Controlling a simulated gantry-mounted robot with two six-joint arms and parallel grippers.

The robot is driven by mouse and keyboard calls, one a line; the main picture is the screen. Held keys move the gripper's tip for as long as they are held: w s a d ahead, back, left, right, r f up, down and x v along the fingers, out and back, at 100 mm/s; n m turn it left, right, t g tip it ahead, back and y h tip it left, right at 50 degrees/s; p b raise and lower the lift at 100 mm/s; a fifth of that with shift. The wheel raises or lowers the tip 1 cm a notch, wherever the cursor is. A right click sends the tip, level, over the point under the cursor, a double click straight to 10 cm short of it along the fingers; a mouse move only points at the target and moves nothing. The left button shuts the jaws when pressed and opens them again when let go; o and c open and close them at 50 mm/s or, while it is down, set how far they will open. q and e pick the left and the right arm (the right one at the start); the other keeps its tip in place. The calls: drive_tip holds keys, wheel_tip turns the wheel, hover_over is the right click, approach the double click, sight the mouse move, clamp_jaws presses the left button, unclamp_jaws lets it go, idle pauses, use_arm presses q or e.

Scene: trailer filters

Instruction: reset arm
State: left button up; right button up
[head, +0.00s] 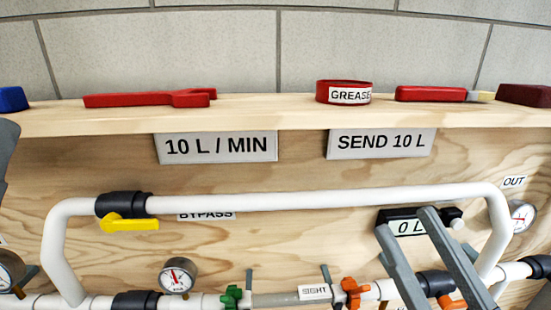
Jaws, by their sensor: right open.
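My right gripper (406,218) comes up from the lower right. Its two grey fingers are apart with nothing between them. They stand in front of the pipework and partly cover the black display (408,227) reading 0 L. My left gripper's fingers are not in view; only a grey shape shows at the left edge.
A wooden shelf (250,116) above holds a red wrench (150,99), a red GREASE tin (344,92) and a red-handled brush (430,94). Below, a white bypass pipe (320,201) has a yellow valve handle (130,224). Green (232,297) and orange (352,291) valve handles sit lower.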

wheel_tip(320, 180, up, 47)
drive_tip(key=s+d+m+t+h+p, duration=0.2)
drive_tip(key=m+h+p, duration=0.4)
drive_tip(key=p, duration=3)
drive_tip(key=shift+s+d+t+h, duration=0.3)
drive_tip(key=shift+s+d+t, duration=0.1)
drive_tip(key=shift+t, duration=0.4)
drive_tip(key=shift+f, duration=0.2)
wheel_tip(320, 180, down, 24)
drive_tip(key=b, duration=2.4)
